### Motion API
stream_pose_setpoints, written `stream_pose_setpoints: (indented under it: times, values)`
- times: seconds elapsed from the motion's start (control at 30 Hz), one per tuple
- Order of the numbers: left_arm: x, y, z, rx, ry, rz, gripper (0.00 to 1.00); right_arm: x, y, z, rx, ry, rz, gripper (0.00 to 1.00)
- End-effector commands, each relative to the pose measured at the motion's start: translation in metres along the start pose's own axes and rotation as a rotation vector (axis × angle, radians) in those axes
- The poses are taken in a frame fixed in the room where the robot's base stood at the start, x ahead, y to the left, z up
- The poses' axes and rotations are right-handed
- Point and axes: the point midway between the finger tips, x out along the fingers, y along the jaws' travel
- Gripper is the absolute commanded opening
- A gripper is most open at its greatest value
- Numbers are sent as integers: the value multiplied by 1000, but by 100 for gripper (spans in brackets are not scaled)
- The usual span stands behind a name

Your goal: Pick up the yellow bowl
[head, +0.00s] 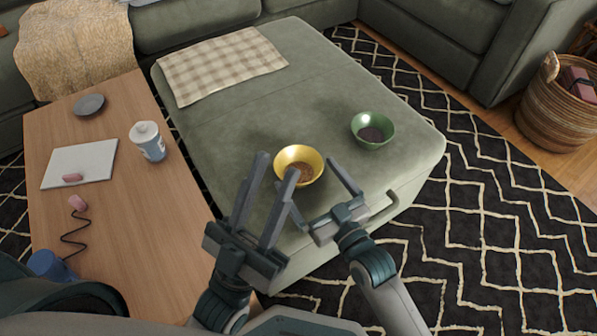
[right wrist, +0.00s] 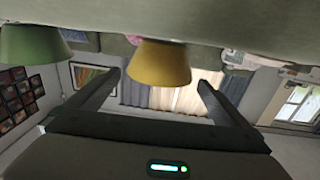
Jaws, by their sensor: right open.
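The yellow bowl (head: 299,154) stands upright on the green ottoman (head: 235,128) near its front edge, with something brown inside. My right gripper (head: 306,173) is open and empty, its fingers pointing at the bowl from the front right. In the right wrist view, which is upside down, the yellow bowl (right wrist: 160,65) appears between and beyond the two fingers (right wrist: 158,80); I see no contact. My left gripper (head: 277,162) is open and empty, just left of the bowl in the picture. Its finger comes close to the bowl's left side there.
A green bowl (head: 373,124) with dark contents stands right of the yellow one; it also shows in the right wrist view (right wrist: 30,45). A checked cloth (head: 220,65) lies on the ottoman.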

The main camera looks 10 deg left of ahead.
Motion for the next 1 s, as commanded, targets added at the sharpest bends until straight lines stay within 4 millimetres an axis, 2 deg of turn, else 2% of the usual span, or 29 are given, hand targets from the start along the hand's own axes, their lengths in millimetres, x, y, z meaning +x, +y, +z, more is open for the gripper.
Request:
stream_pose_setpoints:
  times: [0.47,0.67,0.73,0.9,1.0]
  values:
    - [1,-1,-2,1,18,2,31,7,0,0,0,0,0,100]
    - [-4,-3,-5,4,58,0,31,25,0,4,-1,2,0,100]
    - [9,-11,-19,27,152,8,31,34,0,5,0,2,0,100]
    - [13,-15,-30,37,216,10,31,52,1,4,0,0,0,100]
    - [14,-15,-33,39,231,10,31,56,0,4,-1,0,0,100]
